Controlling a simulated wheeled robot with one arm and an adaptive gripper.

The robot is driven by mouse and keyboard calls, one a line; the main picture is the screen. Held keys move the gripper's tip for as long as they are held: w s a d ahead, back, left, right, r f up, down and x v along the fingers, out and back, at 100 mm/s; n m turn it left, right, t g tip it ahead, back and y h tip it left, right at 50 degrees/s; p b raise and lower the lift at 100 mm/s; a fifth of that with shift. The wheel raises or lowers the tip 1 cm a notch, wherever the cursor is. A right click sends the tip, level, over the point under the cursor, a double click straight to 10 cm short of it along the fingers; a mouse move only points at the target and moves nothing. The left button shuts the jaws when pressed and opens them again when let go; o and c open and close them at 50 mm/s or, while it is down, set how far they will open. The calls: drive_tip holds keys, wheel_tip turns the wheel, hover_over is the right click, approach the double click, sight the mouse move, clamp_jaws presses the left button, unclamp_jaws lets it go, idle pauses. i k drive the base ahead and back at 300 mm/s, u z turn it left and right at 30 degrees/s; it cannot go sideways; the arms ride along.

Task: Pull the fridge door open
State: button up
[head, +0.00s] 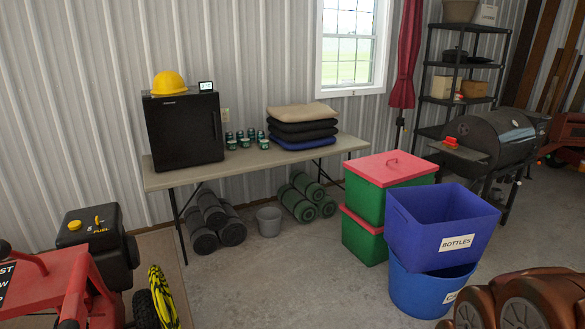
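A small black fridge (184,130) stands upright on the left end of a long folding table (250,164) against the wall. Its dark front door (188,131) appears closed, with a thin vertical handle line near the door's right edge. A yellow hard hat (168,83) and a small digital clock (206,86) sit on top of the fridge. My gripper is not in the head view.
Green cans (246,138) and folded cushions (301,125) share the table. Rolled mats and a grey bucket (269,220) lie beneath. A red machine (60,285) is front left; blue bins (440,230) and green boxes (385,195) stand right. Floor between is clear.

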sight(185, 130)
drive_tip(key=i, duration=2)
drive_tip(key=u, duration=0.65)
drive_tip(key=i, duration=1.7)
drive_tip(key=u, duration=1.25)
drive_tip(key=i, duration=1)
drive_tip(key=u, duration=0.35)
